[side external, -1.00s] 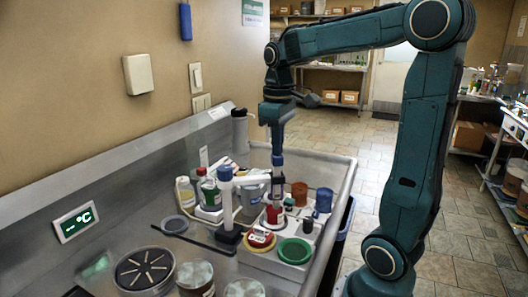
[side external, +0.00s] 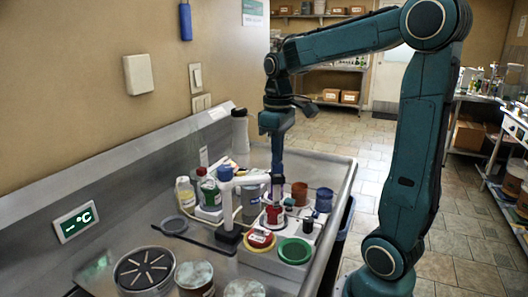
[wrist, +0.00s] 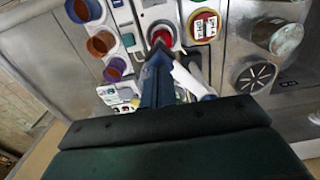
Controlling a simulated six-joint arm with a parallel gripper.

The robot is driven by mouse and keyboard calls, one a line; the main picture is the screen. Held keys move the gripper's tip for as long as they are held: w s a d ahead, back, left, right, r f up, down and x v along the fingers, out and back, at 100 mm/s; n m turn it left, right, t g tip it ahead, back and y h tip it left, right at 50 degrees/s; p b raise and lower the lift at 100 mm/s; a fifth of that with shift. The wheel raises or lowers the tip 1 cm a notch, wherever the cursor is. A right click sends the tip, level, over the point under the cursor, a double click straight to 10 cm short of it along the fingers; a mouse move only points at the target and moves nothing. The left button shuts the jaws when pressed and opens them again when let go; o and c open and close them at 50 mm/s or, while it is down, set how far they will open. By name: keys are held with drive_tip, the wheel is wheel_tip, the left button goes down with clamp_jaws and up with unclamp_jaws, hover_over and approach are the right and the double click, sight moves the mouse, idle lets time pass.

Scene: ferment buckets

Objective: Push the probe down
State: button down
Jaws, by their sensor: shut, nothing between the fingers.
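My gripper (side external: 277,196) is shut and empty, pointing straight down above a bucket with red contents (side external: 273,216). In the wrist view my gripper (wrist: 160,48) reaches to the edge of that red-filled bucket (wrist: 162,37). A white stand (side external: 227,207) with a blue top is left of my gripper. Its white arm (side external: 250,180) extends toward my fingers, and it also shows in the wrist view (wrist: 188,80). The probe itself is not clearly distinguishable near my fingertips; I cannot tell whether they touch it.
A green bucket (side external: 294,251), a yellow-rimmed bucket (side external: 260,241), an orange cup (side external: 299,193) and a blue cup (side external: 323,200) stand around. Bottles (side external: 208,192) stand at the left. Jars and a round slotted dish (side external: 146,270) are in front.

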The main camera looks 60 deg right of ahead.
drive_tip(key=shift+r, duration=2.5)
drive_tip(key=c, duration=2.2)
unclamp_jaws()
